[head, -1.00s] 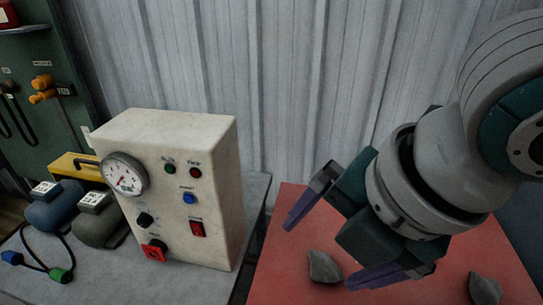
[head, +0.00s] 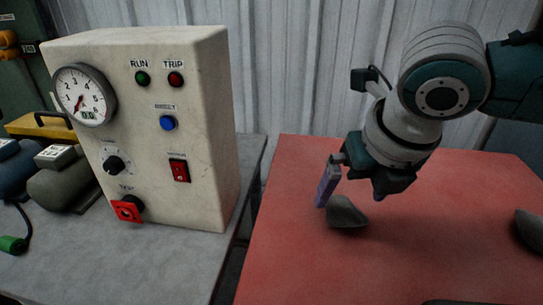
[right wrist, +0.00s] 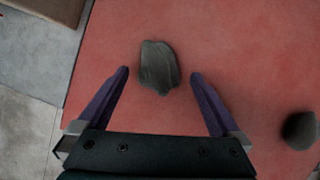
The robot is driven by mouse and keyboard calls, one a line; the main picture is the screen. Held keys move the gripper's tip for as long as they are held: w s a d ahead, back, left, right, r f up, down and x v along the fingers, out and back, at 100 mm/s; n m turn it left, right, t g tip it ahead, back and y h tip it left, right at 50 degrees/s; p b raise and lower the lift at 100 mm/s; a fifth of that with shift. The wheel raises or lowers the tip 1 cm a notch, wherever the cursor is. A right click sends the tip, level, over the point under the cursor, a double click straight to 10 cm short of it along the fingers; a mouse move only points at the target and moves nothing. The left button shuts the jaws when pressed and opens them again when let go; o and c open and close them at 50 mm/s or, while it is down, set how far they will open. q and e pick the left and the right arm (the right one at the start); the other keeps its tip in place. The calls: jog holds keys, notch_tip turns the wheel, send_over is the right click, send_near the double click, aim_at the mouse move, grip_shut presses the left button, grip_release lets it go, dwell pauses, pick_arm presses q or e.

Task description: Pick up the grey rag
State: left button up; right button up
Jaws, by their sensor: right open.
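A grey rag (head: 345,213) lies crumpled on the red table top (head: 300,255), near its left side. In the right wrist view the rag (right wrist: 158,66) sits just beyond and between the fingertips. My right gripper (head: 350,192) is open and empty, pointing down close above the rag; one purple finger stands at the rag's left edge in the head view. The right wrist view shows both fingers of the gripper (right wrist: 160,74) spread wide. A second dark grey lump (head: 530,230) lies further right on the red top and also shows in the right wrist view (right wrist: 300,130). My left gripper is not in view.
A cream control box (head: 150,130) with a gauge, buttons and a red switch stands on the grey bench (head: 175,265) to the left. A narrow gap separates bench and red table. A corrugated wall (head: 300,70) closes the back. The red top between the lumps is clear.

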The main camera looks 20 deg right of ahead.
aim_at(346, 201)
jog(key=x, duration=0.4)
jog(key=shift+w+b, duration=0.15)
jog(key=shift+b, duration=0.25)
jog(key=shift+c, duration=0.4)
jog(key=c, duration=1.2)
jog(key=shift+o, duration=0.2)
jog(key=shift+r, duration=0.1)
